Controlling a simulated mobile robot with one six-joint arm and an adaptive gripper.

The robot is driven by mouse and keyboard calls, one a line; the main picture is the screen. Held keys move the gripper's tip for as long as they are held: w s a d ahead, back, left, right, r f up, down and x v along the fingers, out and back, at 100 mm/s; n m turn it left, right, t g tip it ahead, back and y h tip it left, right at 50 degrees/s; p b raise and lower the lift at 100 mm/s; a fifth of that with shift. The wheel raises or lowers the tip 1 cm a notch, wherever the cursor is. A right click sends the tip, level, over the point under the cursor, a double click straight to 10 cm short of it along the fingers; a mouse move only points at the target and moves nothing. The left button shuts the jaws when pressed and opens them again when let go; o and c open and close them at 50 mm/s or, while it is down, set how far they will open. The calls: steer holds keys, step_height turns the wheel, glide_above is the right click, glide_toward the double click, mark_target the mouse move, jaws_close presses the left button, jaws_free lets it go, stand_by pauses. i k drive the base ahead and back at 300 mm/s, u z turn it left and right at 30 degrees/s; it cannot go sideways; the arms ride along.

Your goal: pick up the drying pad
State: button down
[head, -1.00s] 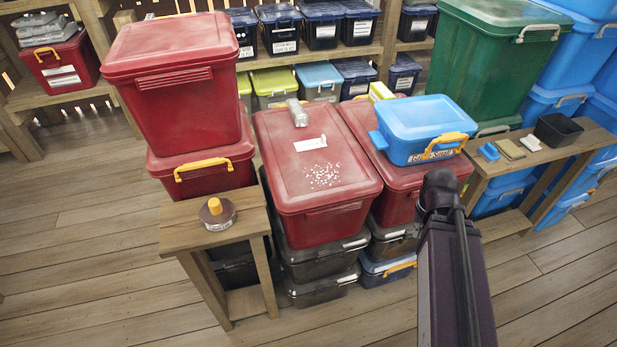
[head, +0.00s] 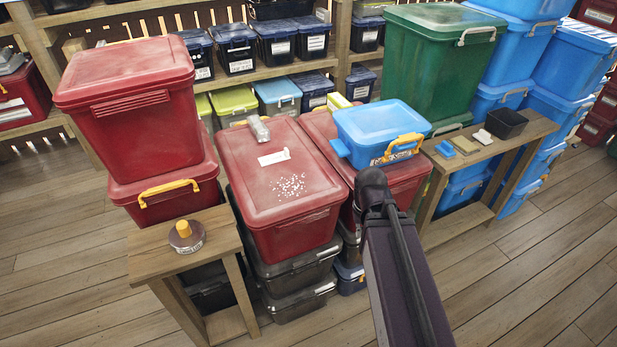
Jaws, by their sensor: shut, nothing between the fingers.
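A flat olive-tan pad (head: 464,145), which looks like the drying pad, lies on the wooden bench at the right. It lies between a small blue block (head: 445,149) and a small white piece (head: 481,135). My arm rises from the bottom of the head view, and its dark upper end stands in front of the red bins, left of the bench. My gripper's fingers do not show in this view.
The wooden bench (head: 505,153) also bears a black open bin (head: 506,124). A blue lidded box (head: 378,128) sits on a red bin left of it. White bits (head: 290,187) lie on another red lid. Floor is clear at the lower right.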

mark_target(483, 137)
steer(key=z, duration=0.55)
steer(key=i, duration=0.7)
steer(key=z, duration=0.65)
steer(key=i, duration=1.1)
steer(key=u, duration=0.05)
